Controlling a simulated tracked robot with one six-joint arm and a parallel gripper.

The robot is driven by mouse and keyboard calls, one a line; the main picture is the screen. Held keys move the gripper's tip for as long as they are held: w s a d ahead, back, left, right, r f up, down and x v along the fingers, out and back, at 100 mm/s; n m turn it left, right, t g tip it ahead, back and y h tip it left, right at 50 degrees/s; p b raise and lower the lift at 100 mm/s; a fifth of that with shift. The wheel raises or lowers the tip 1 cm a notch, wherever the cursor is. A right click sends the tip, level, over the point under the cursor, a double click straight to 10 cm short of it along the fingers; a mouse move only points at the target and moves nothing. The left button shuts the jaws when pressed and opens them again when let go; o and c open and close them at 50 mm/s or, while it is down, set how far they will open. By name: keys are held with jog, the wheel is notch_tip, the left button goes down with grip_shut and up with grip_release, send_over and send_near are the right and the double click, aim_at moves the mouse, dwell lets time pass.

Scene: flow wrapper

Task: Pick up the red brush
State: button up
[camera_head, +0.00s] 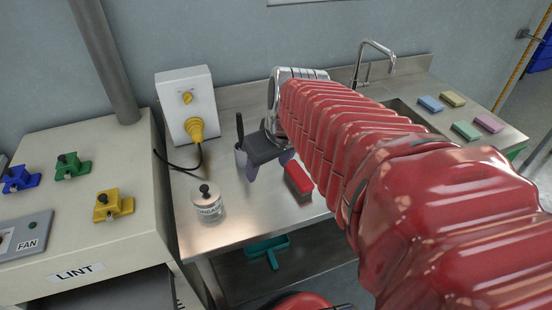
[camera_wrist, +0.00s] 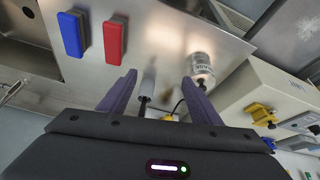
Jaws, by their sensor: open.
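The red brush (camera_head: 298,181) lies on the steel worktop, a red block with a dark side, just right of my gripper in the head view. In the wrist view the red brush (camera_wrist: 115,41) is up and left of the fingers, beside a similar blue piece (camera_wrist: 71,35). My arm seems to hide the blue piece in the head view. My gripper (camera_head: 269,168) points down above the worktop, left of the brush and apart from it. In the wrist view its purple fingers (camera_wrist: 163,82) are spread with nothing held between them.
A grey cup (camera_head: 241,157) with a dark handle stands left of my gripper. A lidded jar (camera_head: 208,206) stands nearer the front left. A white box with a yellow plug (camera_head: 196,128) is at the back. Coloured sponges (camera_head: 466,130) lie far right, past the sink.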

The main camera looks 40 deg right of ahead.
jog(key=s+d+f+m, duration=0.1)
jog(key=d, duration=1.1)
jog(key=shift+s+d+f, duration=0.2)
jog(key=shift+d+f, duration=0.05)
jog(key=shift+f, duration=0.05)
send_over(299, 174)
jog(key=s, duration=0.3)
jog(key=shift+w+a+f, duration=0.1)
jog(key=shift+a+f, duration=0.1)
jog(key=shift+f, duration=1.8)
jog(key=shift+w+a+f, duration=0.1)
jog(key=shift+a+f, duration=0.05)
jog(key=shift+f, duration=1.8)
jog(key=shift+f, duration=0.1)
jog(key=shift+x, duration=2.35)
jog(key=shift+w+d+f, duration=0.1)
jog(key=shift+d+f, duration=0.05)
jog(key=shift+f, duration=0.2)
